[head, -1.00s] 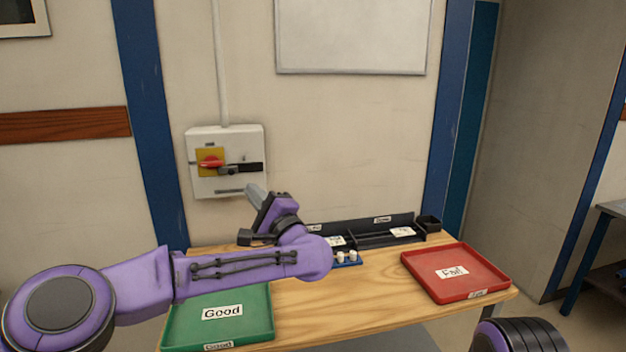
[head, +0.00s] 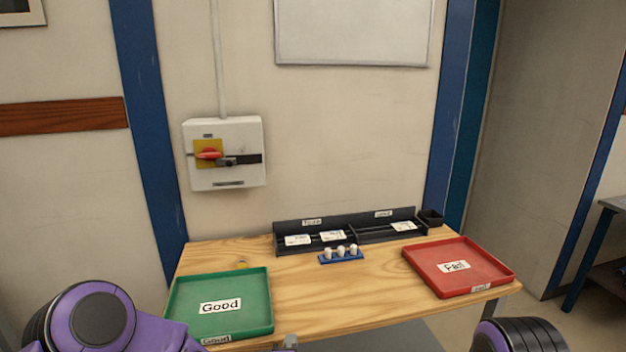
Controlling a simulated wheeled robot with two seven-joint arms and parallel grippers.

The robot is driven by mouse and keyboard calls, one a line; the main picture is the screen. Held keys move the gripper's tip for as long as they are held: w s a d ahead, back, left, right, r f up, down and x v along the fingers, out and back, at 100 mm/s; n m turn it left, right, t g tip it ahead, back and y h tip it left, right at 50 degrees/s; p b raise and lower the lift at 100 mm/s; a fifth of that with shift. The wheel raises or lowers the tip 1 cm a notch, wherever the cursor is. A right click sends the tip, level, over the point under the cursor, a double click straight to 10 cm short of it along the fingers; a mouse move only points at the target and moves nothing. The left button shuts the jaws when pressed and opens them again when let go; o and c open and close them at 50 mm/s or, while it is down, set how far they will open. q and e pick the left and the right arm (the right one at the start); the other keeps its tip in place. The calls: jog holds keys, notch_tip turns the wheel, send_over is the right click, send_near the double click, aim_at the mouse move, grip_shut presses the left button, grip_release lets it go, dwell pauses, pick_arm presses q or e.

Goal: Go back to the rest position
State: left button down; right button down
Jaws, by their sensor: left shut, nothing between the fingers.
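My left arm (head: 130,325) is folded low at the bottom left edge. Only a small grey part of my left gripper (head: 290,342) shows at the bottom edge, below the front of the bench; it is shut and holds nothing. Part of my right arm (head: 518,336) shows at the bottom right. My right gripper is out of the picture.
The wooden bench (head: 330,298) carries a green Good tray (head: 262,318), a red Fail tray (head: 415,262), a blue holder (head: 341,258) with white pegs and a black rack (head: 345,228) with white meters. A switch box (head: 225,178) is on the wall.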

pick_arm(q)
jog(key=s+a+f+m+g+b, duration=0.2)
jog(key=s+a+f+m+g, duration=0.3)
jog(key=s+f, duration=0.65)
jog(key=s+a+f+m+g+y+b, duration=0.1)
jog(key=s+a+f+m+g, duration=0.1)
jog(key=s+a+f, duration=0.3)
jog(key=s+a+f+m+g+y+b, duration=0.1)
jog(key=s+a+f+m+g+b, duration=0.1)
jog(key=s+a+f, duration=0.3)
jog(key=s+a+f+m+g+y+b, duration=0.2)
jog(key=s+a+f, duration=0.3)
jog(key=s+a, duration=0.5)
jog(key=s, duration=0.5)
jog(key=shift+f+m+g, duration=0.25)
jog(key=shift+m+g, duration=0.05)
jog(key=shift+g, duration=0.1)
